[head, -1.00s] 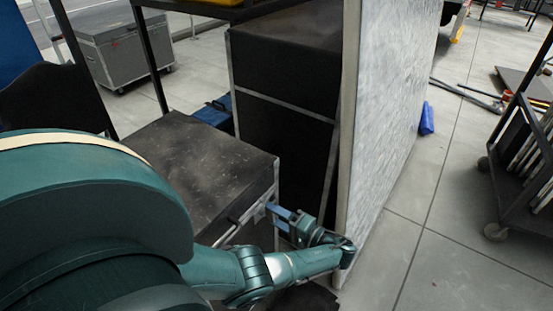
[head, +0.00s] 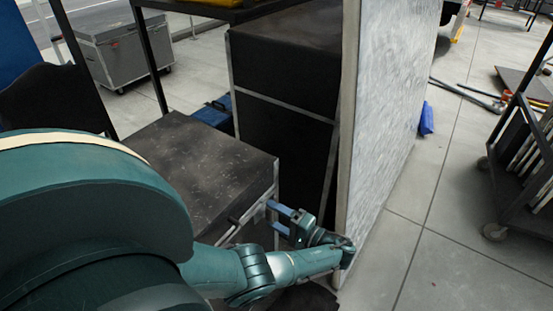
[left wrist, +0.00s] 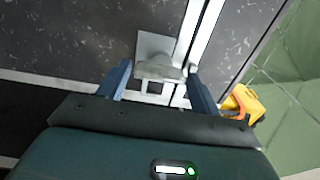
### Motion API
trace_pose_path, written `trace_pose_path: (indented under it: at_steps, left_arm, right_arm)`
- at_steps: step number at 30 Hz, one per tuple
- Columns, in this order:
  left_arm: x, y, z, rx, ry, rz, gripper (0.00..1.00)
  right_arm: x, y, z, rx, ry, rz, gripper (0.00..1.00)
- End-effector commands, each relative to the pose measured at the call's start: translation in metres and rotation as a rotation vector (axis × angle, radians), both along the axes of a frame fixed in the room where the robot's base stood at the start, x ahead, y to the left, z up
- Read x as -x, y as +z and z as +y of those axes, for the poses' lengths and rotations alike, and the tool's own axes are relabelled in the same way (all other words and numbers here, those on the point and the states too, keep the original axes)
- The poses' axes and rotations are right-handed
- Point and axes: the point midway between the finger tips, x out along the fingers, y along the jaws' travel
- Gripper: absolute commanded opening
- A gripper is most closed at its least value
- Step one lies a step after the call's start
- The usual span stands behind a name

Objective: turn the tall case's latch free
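The dark case with a scuffed top (head: 205,160) and metal edges stands in front of my left arm. Its metal latch (left wrist: 160,70) shows in the left wrist view, on a plate beside the bright edge strip. My left gripper (head: 280,218) is at the case's right-hand side, its two blue fingers pointing at it. In the left wrist view the fingers (left wrist: 160,72) are apart, one on each side of the latch's wing. I cannot tell whether they touch it. In the head view the latch is too small to make out. My right gripper is not in view.
A taller black case (head: 285,85) stands behind. A large pale panel (head: 385,110) stands upright close to the right of my left gripper. A wheeled cart (head: 520,170) is at the right. A grey case (head: 122,50) stands far left. The paved floor between panel and cart is clear.

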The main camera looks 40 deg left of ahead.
Motion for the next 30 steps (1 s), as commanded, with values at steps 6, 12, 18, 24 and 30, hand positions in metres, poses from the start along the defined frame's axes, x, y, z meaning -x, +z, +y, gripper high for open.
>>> trace_pose_path:
  at_steps: [6, 12, 18, 24, 30]
  left_arm:
    - [0.000, 0.000, 0.000, 0.000, 0.000, -0.001, 0.76]
    - [0.000, -0.001, -0.002, 0.000, 0.000, -0.002, 0.76]
    - [-0.003, -0.002, -0.026, 0.002, -0.002, -0.003, 0.76]
    - [-0.009, -0.003, -0.075, 0.004, -0.001, 0.000, 0.76]
    - [-0.012, -0.001, -0.111, 0.003, -0.001, 0.001, 0.76]
  right_arm:
    - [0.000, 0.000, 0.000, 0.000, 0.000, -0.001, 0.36]
    - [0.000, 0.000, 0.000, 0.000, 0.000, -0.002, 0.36]
    - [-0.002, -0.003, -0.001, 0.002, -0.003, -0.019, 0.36]
    - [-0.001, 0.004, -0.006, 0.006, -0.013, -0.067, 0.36]
    - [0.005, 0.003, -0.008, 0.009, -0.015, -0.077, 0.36]
